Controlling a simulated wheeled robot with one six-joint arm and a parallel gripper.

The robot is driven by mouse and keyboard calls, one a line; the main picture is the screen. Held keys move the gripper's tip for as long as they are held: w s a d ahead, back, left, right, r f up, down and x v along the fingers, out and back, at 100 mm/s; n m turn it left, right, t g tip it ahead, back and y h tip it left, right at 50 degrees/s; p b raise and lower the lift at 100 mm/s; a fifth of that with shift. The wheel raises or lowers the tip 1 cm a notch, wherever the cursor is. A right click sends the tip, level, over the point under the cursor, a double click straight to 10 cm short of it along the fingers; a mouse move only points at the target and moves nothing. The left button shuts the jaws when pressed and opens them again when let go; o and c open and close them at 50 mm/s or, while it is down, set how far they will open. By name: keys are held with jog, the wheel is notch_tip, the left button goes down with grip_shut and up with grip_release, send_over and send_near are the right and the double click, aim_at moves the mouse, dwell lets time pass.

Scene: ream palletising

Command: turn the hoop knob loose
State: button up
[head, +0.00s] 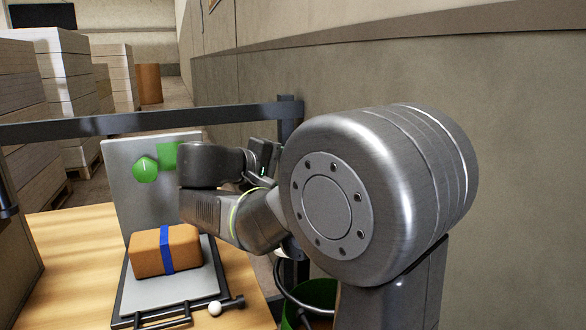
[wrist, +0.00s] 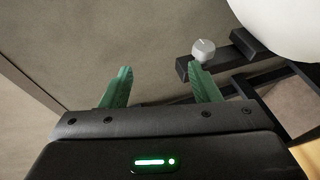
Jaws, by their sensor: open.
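In the wrist view a small grey knob (wrist: 203,49) sits on a dark bar, just beyond the right fingertip and apart from it. It looks like the hoop knob. My gripper (wrist: 160,72) has its two green fingers spread wide with nothing between them. In the head view my gripper's dark body (head: 263,160) is by the rail post near the wall, and its fingers are hidden. A dark hoop (head: 287,292) shows low behind my arm, around something green. The knob cannot be made out in the head view.
A brown package with a blue band (head: 167,249) lies on a grey plate on the wooden table (head: 70,248). A grey upright panel (head: 120,185) carries green shapes. A dark rail (head: 95,126) crosses behind. A large white rounded thing (wrist: 290,25) is close on the wrist view's right.

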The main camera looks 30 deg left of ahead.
jog(key=s+a+r+p, duration=0.1)
jog(key=s+r+p, duration=0.2)
jog(key=s, duration=0.3)
jog(key=shift+a+r, duration=0.2)
jog(key=shift+r, duration=0.45)
jog(key=shift+w, duration=0.15)
